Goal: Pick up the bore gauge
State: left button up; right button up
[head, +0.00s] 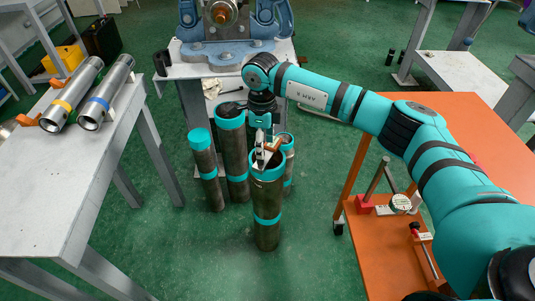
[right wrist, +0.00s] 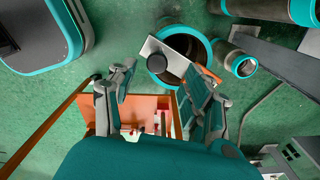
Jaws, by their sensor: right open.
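A round, pale-faced dial (head: 400,203), which looks like part of a gauge, lies on the lower shelf of the orange cart; I cannot tell whether it is the bore gauge. My right gripper (head: 264,152) points down at the mouth of the front upright pipe (head: 267,215). In the right wrist view its fingers (right wrist: 162,88) are spread apart. A flat silver piece (right wrist: 152,46) with an orange-brown edge shows beyond the fingers, across the mouth of the pipe (right wrist: 183,32). I cannot tell what it is. My left gripper is not in view.
Several teal-banded pipes (head: 203,165) stand close behind and beside the front one. A grey table (head: 65,185) with two steel tubes (head: 108,90) is at the left.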

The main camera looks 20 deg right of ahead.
aim_at(267, 151)
jog(key=f, duration=0.4)
jog(key=shift+s+a, duration=0.2)
jog(key=shift+a, duration=0.05)
pick_arm(q)
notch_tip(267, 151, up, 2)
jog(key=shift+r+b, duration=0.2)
jog(key=shift+b, duration=0.1)
pick_arm(e)
jog(key=shift+f, duration=0.45)
grip_shut()
jog(key=shift+w, duration=0.1)
